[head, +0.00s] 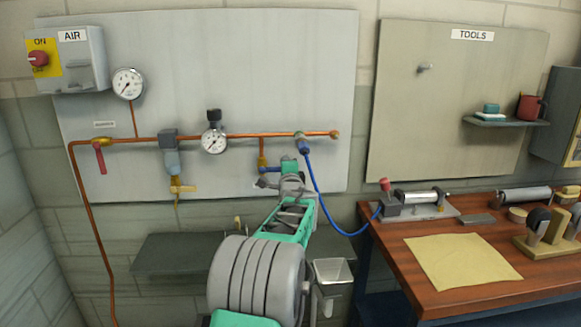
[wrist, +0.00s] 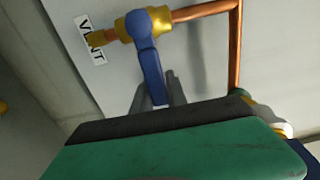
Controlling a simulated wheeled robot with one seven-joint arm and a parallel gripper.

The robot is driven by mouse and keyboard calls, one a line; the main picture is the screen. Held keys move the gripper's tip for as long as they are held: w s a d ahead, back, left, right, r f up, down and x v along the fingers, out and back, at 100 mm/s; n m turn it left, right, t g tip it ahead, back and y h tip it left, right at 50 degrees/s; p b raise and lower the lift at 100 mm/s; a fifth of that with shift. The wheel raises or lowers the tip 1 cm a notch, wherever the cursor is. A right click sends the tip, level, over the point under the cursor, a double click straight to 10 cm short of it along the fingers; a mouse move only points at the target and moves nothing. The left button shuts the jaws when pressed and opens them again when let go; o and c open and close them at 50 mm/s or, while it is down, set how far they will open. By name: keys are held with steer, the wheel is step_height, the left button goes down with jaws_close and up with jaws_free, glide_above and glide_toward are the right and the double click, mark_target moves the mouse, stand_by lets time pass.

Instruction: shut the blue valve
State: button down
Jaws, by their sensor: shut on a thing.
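The blue valve (wrist: 145,45) is a brass body with a blue lever, on a short copper branch beside a "VENT" label (wrist: 92,40) in the wrist view. Its lever looks roughly crosswise to the pipe. My gripper (wrist: 160,98) is shut on the lower end of the lever, with grey fingers showing on both sides of it.
A red lever (head: 99,158) and a yellow lever (head: 182,188) are farther left on the same piping. A blue hose (head: 317,195) hangs close on the right of my gripper and runs to the wooden bench (head: 455,290). A dark shelf (head: 170,252) is below left.

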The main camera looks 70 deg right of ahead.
steer(key=shift+s+f, duration=0.1)
steer(key=shift+f, duration=0.05)
steer(key=c, duration=1.6)
jaws_free()
steer(key=shift+o, duration=1.4)
steer(key=shift+a, duration=0.1)
steer(key=v, duration=0.7)
steer(key=shift+s+a+b, duration=0.2)
steer(key=shift+a+b, duration=0.1)
steer(key=shift+b, duration=0.1)
